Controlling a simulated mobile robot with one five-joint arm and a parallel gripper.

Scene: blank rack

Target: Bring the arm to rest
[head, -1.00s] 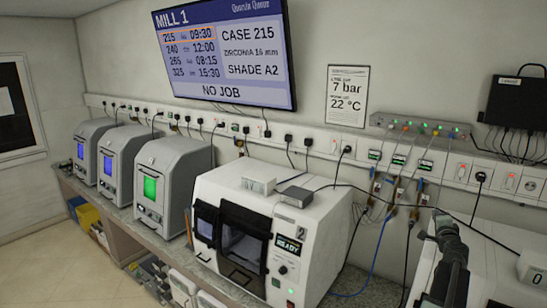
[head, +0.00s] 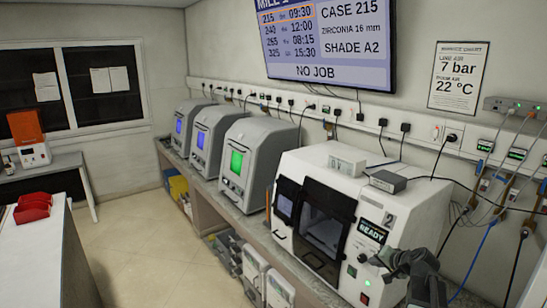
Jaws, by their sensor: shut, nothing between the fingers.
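My dark arm rises from the bottom right of the head view. My gripper (head: 377,260) is at its end, small and dark, pointing left. It appears shut and empty. It shows in front of the lower right part of the white mill (head: 345,195), whose panel reads READY. I cannot tell how far it is from the mill's front.
Several grey machines (head: 240,165) with lit screens stand on the bench left of the mill. Cables and blue hoses (head: 480,245) hang at the right. A white counter (head: 30,265) with red trays is at the left. The floor (head: 140,230) between is clear.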

